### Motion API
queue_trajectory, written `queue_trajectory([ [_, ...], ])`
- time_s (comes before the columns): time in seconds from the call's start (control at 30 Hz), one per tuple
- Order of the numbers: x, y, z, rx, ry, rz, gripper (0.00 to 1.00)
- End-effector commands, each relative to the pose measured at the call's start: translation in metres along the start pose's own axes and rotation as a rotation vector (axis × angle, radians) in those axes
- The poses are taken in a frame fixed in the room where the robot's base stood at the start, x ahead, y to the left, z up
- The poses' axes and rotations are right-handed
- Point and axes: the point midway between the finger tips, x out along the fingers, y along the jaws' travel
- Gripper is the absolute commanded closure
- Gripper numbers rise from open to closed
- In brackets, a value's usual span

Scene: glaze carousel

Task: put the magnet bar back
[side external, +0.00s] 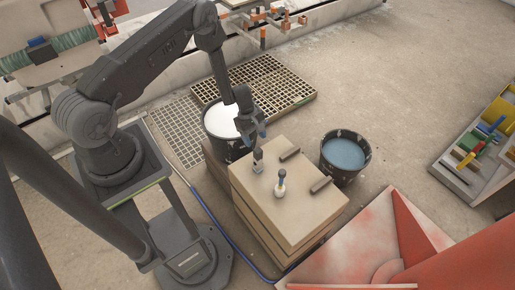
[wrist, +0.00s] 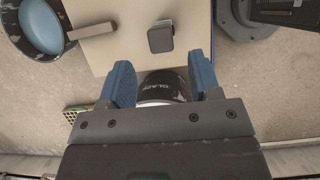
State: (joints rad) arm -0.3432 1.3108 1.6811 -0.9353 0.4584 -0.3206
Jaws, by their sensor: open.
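My gripper (side external: 262,132) is open and empty, above the back edge of the tan box near the white-filled bucket. Its two blue fingers are spread apart in the wrist view (wrist: 160,78). Two dark bars lie on the box top, one nearer the back (side external: 290,154) and one at the right edge (side external: 321,184). A small dark block (side external: 257,160) stands below and in front of my gripper; it also shows in the wrist view (wrist: 160,38). I cannot tell which of these is the magnet bar. One grey-brown bar (wrist: 90,32) shows in the wrist view.
The tan box (side external: 298,220) also carries a small white bottle-like piece (side external: 280,189). A black bucket of white liquid (side external: 220,118) stands behind it, a bucket of blue liquid (side external: 345,154) to its right. A red metal structure (side external: 425,240) is at front right.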

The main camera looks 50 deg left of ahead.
Motion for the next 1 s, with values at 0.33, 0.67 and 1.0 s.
queue_trajectory([
  [0.33,-0.044,0.002,0.002,0.012,0.003,0.004,0.43],
  [0.67,-0.168,0.029,0.083,0.38,0.066,0.066,0.43],
  [1.0,-0.302,-0.014,0.192,0.87,0.211,0.105,0.43],
])
